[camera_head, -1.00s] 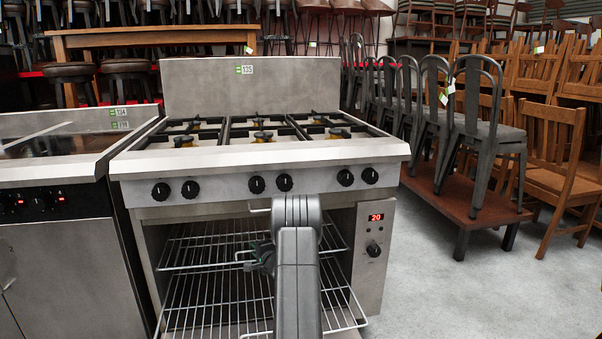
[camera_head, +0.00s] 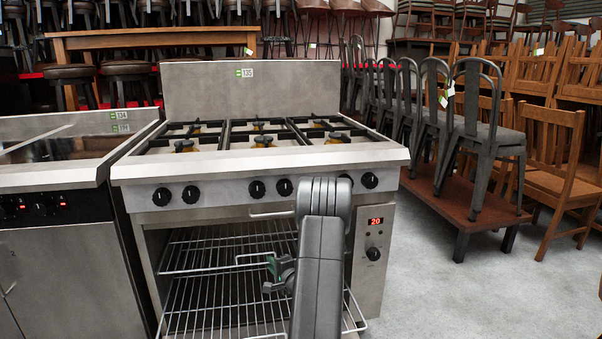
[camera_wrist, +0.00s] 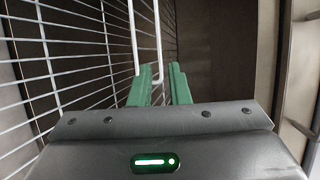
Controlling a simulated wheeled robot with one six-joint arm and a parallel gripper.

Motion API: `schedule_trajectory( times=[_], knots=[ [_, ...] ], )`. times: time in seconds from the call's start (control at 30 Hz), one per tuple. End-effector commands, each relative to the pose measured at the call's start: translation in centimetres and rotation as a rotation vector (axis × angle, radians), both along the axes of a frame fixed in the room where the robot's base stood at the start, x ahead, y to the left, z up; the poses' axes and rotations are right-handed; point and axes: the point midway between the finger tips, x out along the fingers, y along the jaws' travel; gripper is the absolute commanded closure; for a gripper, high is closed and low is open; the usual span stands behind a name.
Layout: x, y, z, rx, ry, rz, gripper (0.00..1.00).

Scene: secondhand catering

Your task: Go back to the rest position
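My gripper (camera_head: 273,268) is in front of the oven opening, with my grey arm rising before it. Its green fingers (camera_wrist: 160,86) are parted in the wrist view, with a visible gap between them. A bent bar of the wire rack (camera_wrist: 157,45) ends near the fingertips and appears between them in the picture; I cannot tell whether it touches. No object is held. In the head view the upper rack (camera_head: 205,252) is inside the oven, its handle (camera_head: 247,259) just left of the fingers. My arm hides part of the oven front.
The steel range (camera_head: 250,172) carries several burners on top. A steel counter unit (camera_head: 55,230) stands close at left. Metal chairs (camera_head: 480,130) on a low brown table (camera_head: 455,200) stand at right, wooden chairs (camera_head: 555,160) beyond. Grey floor (camera_head: 450,300) is clear at front right.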

Motion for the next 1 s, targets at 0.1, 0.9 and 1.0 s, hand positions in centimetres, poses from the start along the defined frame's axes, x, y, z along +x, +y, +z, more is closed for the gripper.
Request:
schedule_trajectory(
  times=[0.1, 0.9, 1.0],
  knots=[
    [1.0, 0.8, -0.4, -0.001, -0.002, 0.003, 0.84],
    [9.5, 7.1, -2.3, 0.001, 0.006, 0.002, 0.84],
    [8.4, 6.9, -2.3, 0.0, 0.005, 0.004, 0.84]
  ],
)
